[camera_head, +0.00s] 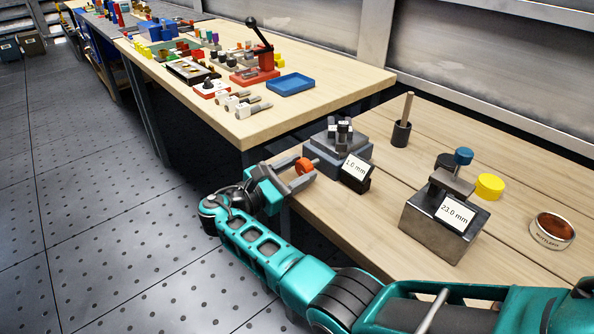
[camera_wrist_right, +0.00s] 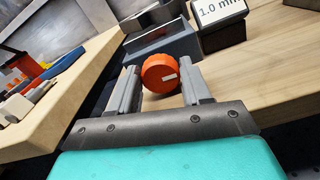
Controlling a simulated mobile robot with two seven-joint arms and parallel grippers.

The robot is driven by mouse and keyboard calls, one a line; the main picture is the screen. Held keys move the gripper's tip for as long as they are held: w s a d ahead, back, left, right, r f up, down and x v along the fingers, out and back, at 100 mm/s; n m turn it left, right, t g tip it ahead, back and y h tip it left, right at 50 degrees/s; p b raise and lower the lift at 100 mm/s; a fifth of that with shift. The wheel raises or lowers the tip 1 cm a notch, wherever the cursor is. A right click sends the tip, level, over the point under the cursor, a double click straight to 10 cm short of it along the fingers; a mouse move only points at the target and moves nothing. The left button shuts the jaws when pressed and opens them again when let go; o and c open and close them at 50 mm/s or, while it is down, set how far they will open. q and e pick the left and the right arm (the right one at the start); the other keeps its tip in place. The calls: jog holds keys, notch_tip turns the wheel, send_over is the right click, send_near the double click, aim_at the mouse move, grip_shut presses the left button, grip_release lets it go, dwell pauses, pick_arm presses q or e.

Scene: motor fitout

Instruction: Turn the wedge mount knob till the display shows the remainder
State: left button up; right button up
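The wedge mount (camera_head: 338,150) is a grey stepped block near the table's left edge. Its orange round knob (camera_head: 304,166) faces my right gripper (camera_head: 299,171). The knob shows in the right wrist view (camera_wrist_right: 160,73) with a small pale mark on its face. My right gripper's fingers (camera_wrist_right: 159,76) stand on either side of the knob, with a visible gap at the left finger; contact at the right finger is unclear. A small display (camera_head: 356,168) beside the mount reads 1.0 mm. A second display (camera_head: 455,214), on a dark block with a blue knob (camera_head: 463,156), reads 23.0 mm. My left gripper is not in view.
Another table (camera_head: 345,86) behind holds a blue tray (camera_head: 290,84), a red lever press (camera_head: 256,74) and several small parts.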

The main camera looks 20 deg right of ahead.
jog(key=c, duration=0.6)
jog(key=shift+m, duration=0.7)
jog(key=o, duration=1.1)
